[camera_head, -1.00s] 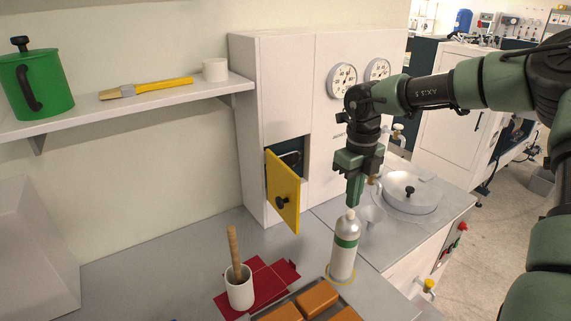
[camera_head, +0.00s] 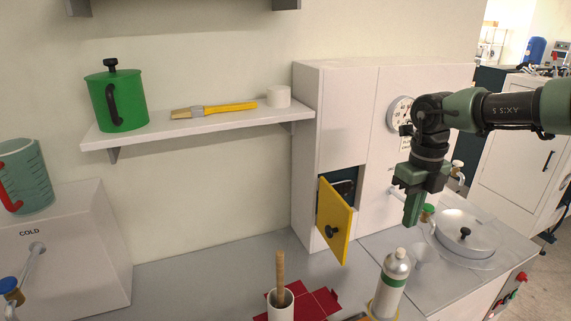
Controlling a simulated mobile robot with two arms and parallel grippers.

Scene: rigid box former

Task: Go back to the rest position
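My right gripper (camera_head: 411,222) hangs pointing down in front of the white cabinet, above and slightly right of a grey spray bottle (camera_head: 391,283) with a green band. It is apart from the bottle and holds nothing that I can see. Its fingers look close together, but from this side I cannot tell if they are open or shut. My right arm comes in from the right edge. My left gripper is not in view.
A yellow door (camera_head: 335,222) stands open from the white cabinet (camera_head: 340,110). A shelf (camera_head: 200,127) holds a green pot (camera_head: 117,98), a brush (camera_head: 214,110) and a white roll (camera_head: 278,96). A white cup (camera_head: 280,305) stands on a red mat (camera_head: 318,303). A round lid (camera_head: 462,236) lies right.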

